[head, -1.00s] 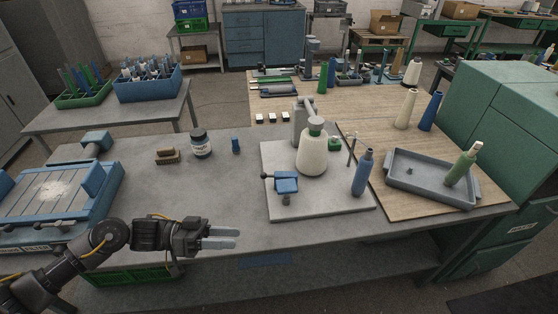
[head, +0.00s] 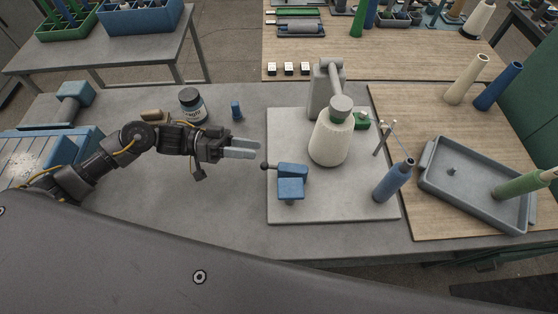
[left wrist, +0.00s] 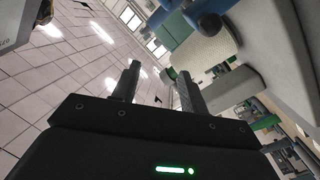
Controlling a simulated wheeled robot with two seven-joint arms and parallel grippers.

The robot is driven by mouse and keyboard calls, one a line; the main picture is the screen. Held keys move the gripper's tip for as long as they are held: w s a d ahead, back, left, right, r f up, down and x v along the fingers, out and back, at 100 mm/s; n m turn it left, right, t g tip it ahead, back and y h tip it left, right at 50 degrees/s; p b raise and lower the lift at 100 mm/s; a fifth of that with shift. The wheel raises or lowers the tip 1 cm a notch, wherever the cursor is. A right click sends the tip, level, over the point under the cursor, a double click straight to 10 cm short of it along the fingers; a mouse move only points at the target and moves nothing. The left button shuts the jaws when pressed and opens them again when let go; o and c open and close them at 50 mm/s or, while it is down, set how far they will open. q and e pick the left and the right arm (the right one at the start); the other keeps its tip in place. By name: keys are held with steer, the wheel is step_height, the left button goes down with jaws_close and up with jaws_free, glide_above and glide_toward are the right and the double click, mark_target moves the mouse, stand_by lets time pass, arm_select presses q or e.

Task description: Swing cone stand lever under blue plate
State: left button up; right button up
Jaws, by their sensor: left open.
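The winder unit stands on a pale grey plate (head: 330,207). A grey cone stand (head: 323,92) is at its back, beside a white yarn cone (head: 331,140) with a grey-green top. At its front left, a blue plate (head: 290,188) sits with a blue block. A short lever with a black ball knob (head: 265,166) sticks out left from it. My left gripper (head: 258,149) is open and empty, its fingertips pointing right, just behind the knob and apparently apart from it. The open fingers also show in the left wrist view (left wrist: 158,75). My right gripper is out of view.
A blue bottle-shaped cone (head: 393,181) stands at the plate's front right. A grey tray (head: 470,195) lies farther right. A jar (head: 191,105) and small blue piece (head: 236,110) stand behind my left arm. The table in front is clear.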

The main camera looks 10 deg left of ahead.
mark_target(270, 167)
arm_select(q)
steer(key=f, duration=0.7)
steer(key=shift+d+f, duration=0.25)
steer(key=shift+f, duration=0.05)
steer(key=d, duration=0.2)
steer(key=d+p, duration=0.1)
steer(key=d, duration=0.1)
steer(key=d+p, duration=0.1)
steer(key=d, duration=0.1)
steer(key=shift+w+r, duration=0.1)
steer(key=shift+w, duration=0.2)
steer(key=shift+d, duration=0.45)
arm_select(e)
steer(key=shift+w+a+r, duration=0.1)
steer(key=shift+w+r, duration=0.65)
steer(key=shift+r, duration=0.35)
arm_select(q)
steer(key=shift+c, duration=0.4)
jaws_close()
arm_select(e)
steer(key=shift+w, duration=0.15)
